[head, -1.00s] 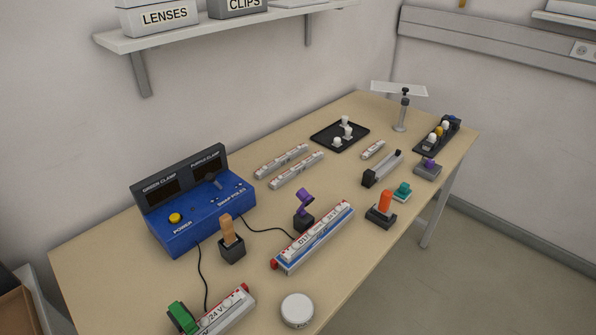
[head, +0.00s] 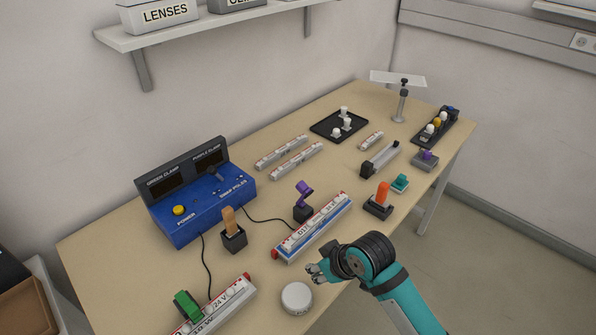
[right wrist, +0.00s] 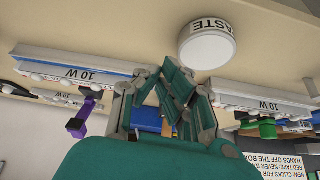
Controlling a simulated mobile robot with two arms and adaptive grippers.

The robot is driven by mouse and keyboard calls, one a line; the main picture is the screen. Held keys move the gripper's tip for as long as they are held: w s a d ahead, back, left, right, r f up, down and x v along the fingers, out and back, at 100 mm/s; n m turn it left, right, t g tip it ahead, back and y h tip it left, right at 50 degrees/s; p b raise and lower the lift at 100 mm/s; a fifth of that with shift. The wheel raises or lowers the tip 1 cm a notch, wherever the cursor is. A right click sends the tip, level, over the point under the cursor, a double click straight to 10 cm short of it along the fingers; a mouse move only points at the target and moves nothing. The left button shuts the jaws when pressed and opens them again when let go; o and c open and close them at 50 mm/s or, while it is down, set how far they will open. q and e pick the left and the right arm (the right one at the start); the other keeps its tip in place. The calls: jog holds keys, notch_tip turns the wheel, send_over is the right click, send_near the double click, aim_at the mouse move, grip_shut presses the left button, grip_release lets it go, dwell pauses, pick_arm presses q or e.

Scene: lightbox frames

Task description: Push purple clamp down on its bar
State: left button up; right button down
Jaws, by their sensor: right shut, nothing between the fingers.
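The purple clamp (head: 304,193) stands tilted up from a small black block (head: 303,213), just behind the long white light bar with red ends (head: 313,229). The clamp also shows at the left of the right wrist view (right wrist: 86,111), near a bar marked 10 W (right wrist: 75,65). My right gripper (head: 315,273) has its fingers shut and empty, in front of the long bar and near the round white pot. It is apart from the clamp. Its fingers (right wrist: 172,88) fill the middle of the right wrist view. My left gripper is not in view.
The white pot (head: 297,298) sits at the table's front edge. A blue control box (head: 205,205) with black cables stands behind. A wooden-handled tool (head: 231,222) and an orange-handled one (head: 382,193) stand either side.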

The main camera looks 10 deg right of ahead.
jog(key=n+t+y, duration=0.1)
send_near(301, 193)
jog(key=s+a+f, duration=0.2)
jog(key=a+f, duration=0.1)
jog(key=a, duration=0.1)
jog(key=w+d+r+t, duration=0.1)
jog(key=w+d+r, duration=0.1)
jog(key=w+r, duration=0.65)
jog(key=a+p+x, duration=0.1)
jog(key=p+x, duration=0.2)
jog(key=x, duration=0.6)
jog(key=shift+y, duration=0.4)
jog(key=s+d, duration=0.1)
jog(key=s+f+p, duration=0.1)
jog(key=s+d+p, duration=0.1)
jog(key=shift+s+d+f, duration=0.25)
jog(key=shift+d+f, duration=0.05)
jog(key=shift+w+a+f, duration=0.1)
